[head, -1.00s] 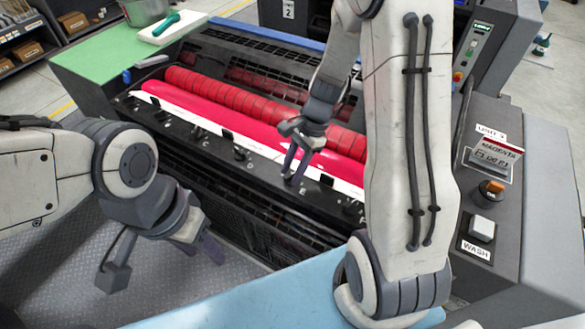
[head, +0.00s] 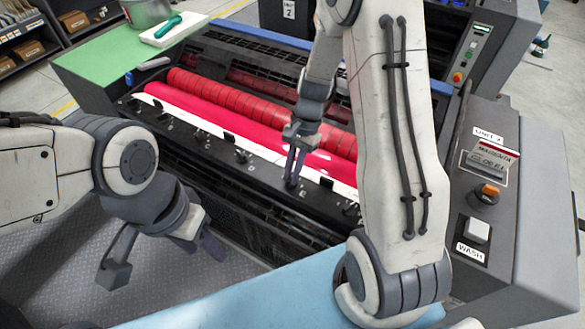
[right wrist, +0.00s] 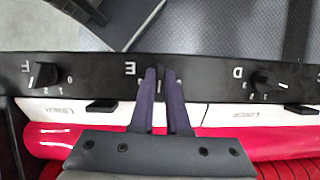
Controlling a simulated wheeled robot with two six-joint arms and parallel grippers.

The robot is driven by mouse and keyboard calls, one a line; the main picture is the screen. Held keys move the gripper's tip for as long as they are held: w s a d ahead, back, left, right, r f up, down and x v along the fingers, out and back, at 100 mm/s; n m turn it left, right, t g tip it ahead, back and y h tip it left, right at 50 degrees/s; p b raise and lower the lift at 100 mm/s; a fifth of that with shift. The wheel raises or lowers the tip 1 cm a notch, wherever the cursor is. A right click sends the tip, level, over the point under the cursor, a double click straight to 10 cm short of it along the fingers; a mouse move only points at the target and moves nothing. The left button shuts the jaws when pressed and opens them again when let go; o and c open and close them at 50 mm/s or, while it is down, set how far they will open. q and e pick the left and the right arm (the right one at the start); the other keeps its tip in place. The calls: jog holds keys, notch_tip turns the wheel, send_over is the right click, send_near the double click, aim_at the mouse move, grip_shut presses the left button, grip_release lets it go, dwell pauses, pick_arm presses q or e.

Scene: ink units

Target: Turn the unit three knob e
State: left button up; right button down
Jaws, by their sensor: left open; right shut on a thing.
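Knob E (right wrist: 160,84) is a small dark knob on the black rail (right wrist: 203,70) of the unit with the magenta ink. In the right wrist view it is mostly hidden between my right gripper's fingers, beside the upside-down letter E. My right gripper (head: 291,183) is shut on it from above; it also shows in the right wrist view (right wrist: 162,76). The knob's pointer and scale are largely covered, so its setting is unclear. My left gripper (head: 212,245) is open and empty, off to the left over the grey floor plate.
Knob D (right wrist: 263,78) and knob F (right wrist: 44,75) flank it on the rail. Behind the rail run the magenta ink (head: 230,132) and a red roller (head: 265,117). A control panel with an orange switch (head: 488,192) and white WASH button (head: 477,231) stands at right.

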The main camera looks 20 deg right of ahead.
jog(key=n, duration=0.2)
jog(key=n+g+h+p, duration=0.1)
jog(key=n, duration=0.2)
jog(key=shift+w+a+h, duration=0.1)
jog(key=shift+w+h, duration=0.05)
jog(key=shift+h, duration=0.15)
jog(key=shift+n+p, duration=0.3)
jog(key=c, duration=0.9)
grip_release()
jog(key=b+v, duration=0.2)
jog(key=v, duration=0.8)
jog(key=shift+w+r, duration=0.2)
jog(key=shift+r, duration=0.05)
